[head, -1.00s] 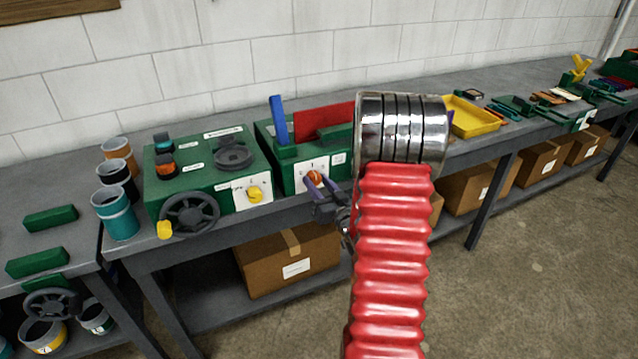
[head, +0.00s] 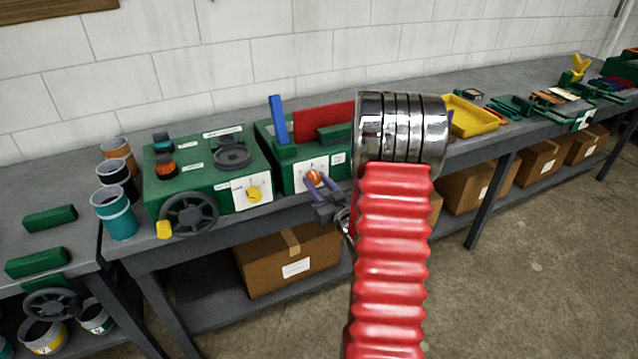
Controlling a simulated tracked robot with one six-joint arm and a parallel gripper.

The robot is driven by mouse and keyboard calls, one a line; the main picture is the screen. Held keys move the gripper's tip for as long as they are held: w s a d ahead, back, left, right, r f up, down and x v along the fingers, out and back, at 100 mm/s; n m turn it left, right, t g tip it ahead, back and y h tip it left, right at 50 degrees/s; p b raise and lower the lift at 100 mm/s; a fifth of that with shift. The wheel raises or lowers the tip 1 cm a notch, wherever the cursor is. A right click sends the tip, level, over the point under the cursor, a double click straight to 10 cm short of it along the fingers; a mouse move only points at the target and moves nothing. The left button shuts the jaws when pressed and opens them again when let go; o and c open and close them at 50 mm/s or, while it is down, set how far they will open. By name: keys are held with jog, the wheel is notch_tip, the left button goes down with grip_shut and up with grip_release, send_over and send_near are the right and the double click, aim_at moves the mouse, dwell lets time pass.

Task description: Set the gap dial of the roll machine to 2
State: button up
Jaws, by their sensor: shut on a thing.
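Two green machines stand side by side on the bench. The left machine (head: 205,195) has a handwheel (head: 189,214), a grey round part on top and a yellow dial (head: 254,194) on a white plate. The machine to its right (head: 275,155) has a blue lever, a red panel and an orange dial (head: 314,176) on a white plate. My gripper (head: 315,179) is at the front of this plate, its purple-grey fingers shut on the orange dial. The dial's markings are too small to read. My red and chrome arm hides the right end of this machine.
Several cans (head: 116,212) stand left of the machines. A yellow tray (head: 472,116) and small tools lie on the bench to the right. A cardboard box (head: 289,262) sits on the shelf below. The floor at right is clear.

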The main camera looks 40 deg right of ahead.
jog(key=n, duration=0.9)
jog(key=shift+n, duration=0.4)
jog(key=shift+a, duration=0.1)
jog(key=o, duration=1.1)
jog(key=shift+c, duration=0.2)
jog(key=v, duration=1.3)
jog(key=shift+s, duration=0.3)
jog(key=shift+a, duration=0.1)
